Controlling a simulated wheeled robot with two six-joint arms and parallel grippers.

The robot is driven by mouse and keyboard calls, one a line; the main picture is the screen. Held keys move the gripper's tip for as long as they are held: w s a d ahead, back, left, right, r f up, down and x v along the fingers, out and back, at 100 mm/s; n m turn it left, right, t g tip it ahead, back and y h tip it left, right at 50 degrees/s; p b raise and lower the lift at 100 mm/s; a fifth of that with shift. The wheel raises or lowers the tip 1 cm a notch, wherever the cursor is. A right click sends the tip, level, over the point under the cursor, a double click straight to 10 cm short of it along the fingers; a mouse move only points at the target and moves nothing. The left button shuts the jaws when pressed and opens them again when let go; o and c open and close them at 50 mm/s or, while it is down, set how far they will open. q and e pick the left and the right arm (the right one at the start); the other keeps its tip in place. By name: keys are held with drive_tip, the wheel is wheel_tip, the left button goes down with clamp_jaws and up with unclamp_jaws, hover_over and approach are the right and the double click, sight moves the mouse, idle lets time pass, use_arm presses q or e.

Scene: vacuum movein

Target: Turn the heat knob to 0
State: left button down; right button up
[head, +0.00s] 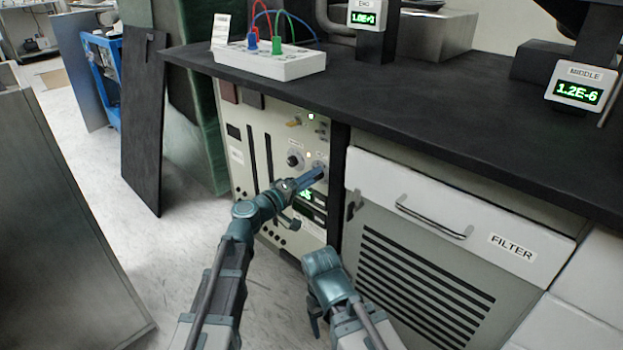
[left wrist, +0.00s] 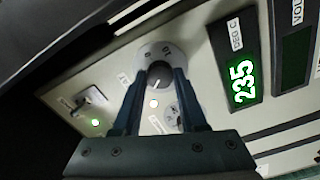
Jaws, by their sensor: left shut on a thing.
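The heat knob (left wrist: 159,70) is a dark round knob on a pale round dial, on the front of a cream control panel (head: 252,187). My left gripper (left wrist: 160,78) is shut on this knob, one finger on each side. In the head view my left gripper (head: 318,173) reaches the panel's upper right part and mostly hides the knob. A green display (left wrist: 242,80) marked DEG C beside the knob reads 235.
Another knob (head: 295,160) sits left of the held one, with small lit lamps nearby. The black worktop (head: 420,110) overhangs the panel and carries a white box (head: 270,62) with cables. The FILTER drawer (head: 450,205) is at the right. A dark cabinet (head: 60,220) stands at the left.

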use_arm(q)
drive_tip(key=shift+s+f+n, duration=0.1)
drive_tip(key=shift+n, duration=9.8)
drive_tip(key=shift+c, duration=2.2)
unclamp_jaws()
drive_tip(key=shift+a, duration=0.1)
